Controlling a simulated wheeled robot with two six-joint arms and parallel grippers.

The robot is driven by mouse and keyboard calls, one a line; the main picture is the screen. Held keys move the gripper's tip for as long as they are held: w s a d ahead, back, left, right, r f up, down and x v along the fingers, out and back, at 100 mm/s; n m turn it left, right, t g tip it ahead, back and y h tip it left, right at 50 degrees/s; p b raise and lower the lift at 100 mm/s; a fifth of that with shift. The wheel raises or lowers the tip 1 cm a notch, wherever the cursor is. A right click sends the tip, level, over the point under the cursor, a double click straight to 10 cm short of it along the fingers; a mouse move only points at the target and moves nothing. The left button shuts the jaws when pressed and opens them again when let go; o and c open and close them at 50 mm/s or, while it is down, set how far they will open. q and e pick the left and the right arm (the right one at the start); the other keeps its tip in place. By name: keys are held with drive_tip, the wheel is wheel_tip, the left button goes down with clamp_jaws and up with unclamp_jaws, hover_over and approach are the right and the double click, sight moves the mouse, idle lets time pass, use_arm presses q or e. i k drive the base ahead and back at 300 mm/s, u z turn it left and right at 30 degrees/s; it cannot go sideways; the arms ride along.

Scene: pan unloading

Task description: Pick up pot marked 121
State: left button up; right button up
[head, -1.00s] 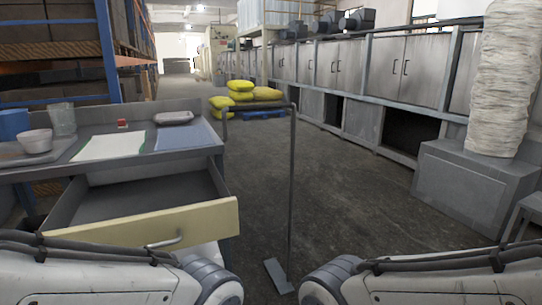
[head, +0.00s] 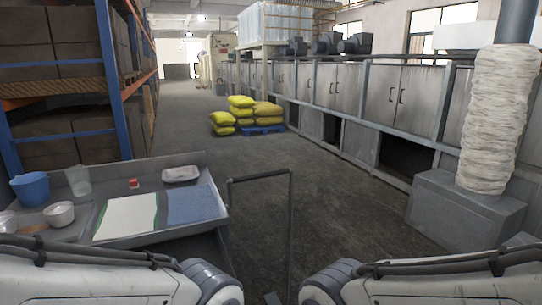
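No pot with a readable 121 mark shows in the head view. A blue pot-like container (head: 30,189) stands at the far left of the grey desk, and a small white bowl (head: 59,214) stands to its right; no marking is legible on either. My two arms come in at the bottom left and bottom right. Both grippers are out of the picture.
The grey desk (head: 160,236) also holds a clear cup (head: 78,180), white paper (head: 127,216), a blue sheet (head: 191,204) and a white dish (head: 181,174). A metal rail (head: 291,225) stands beside it. Grey cabinets (head: 400,90) line the right. The floor (head: 260,155) ahead is open.

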sight(60, 215)
drive_tip(key=u, duration=0.75)
drive_tip(key=k, duration=0.85)
drive_tip(key=u, duration=0.4)
drive_tip(key=i, duration=0.7)
drive_tip(key=u, duration=0.75)
drive_tip(key=i, duration=1.65)
drive_tip(key=z, duration=0.3)
